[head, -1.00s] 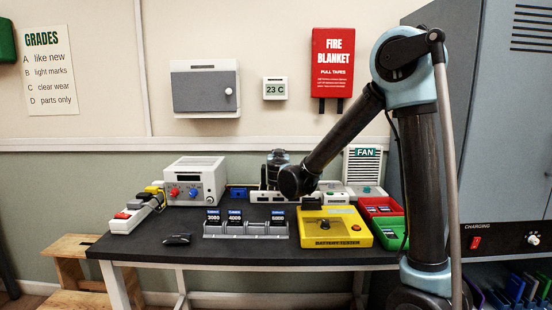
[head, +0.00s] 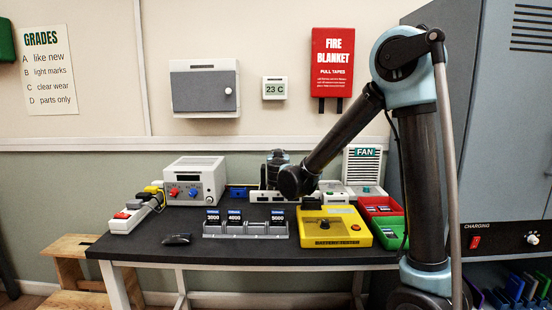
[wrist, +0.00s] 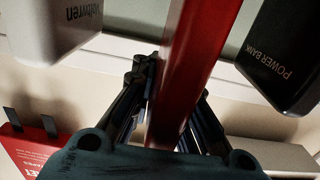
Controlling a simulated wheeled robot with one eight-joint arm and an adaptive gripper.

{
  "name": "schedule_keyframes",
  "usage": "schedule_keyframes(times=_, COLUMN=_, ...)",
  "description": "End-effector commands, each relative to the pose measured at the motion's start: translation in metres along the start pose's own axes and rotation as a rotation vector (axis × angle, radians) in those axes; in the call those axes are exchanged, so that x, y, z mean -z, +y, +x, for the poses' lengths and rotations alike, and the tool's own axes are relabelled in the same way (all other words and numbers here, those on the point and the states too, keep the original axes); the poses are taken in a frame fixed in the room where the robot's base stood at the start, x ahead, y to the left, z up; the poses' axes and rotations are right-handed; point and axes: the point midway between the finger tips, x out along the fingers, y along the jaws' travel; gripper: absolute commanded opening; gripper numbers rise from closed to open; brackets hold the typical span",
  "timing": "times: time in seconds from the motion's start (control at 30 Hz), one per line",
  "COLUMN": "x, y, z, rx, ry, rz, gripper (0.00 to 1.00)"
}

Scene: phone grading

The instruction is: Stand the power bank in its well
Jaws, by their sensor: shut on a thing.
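In the wrist view, my gripper (wrist: 165,90) is shut on a long, narrow red block (wrist: 195,45), which runs between its fingers to the top edge; no lettering shows on it. A white block marked "Voltwren" (wrist: 62,28) is at the upper left. A black block marked "POWER BANK" (wrist: 288,58) is at the upper right. The red block lies between them in the picture; I cannot tell if they touch. In the head view, my arm's end reaches over the back of the table, and the fingers and red block are hidden. I cannot tell which well is meant.
A grey rack (head: 245,232) with several slots and number cards stands at the table's front. Right of it is a yellow battery tester (head: 340,230), then red (head: 381,206) and green (head: 386,236) trays. A grey device (head: 195,180) stands at back left. The front left tabletop is mostly clear.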

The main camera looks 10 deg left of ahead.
Motion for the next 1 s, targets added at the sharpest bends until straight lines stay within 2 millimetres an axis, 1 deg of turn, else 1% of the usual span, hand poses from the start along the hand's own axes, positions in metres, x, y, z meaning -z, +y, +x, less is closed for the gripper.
schedule_keyframes(times=1.0, x=-0.025, y=-0.001, z=0.0, rx=0.001, ry=0.0, rz=0.0, gripper=0.0)
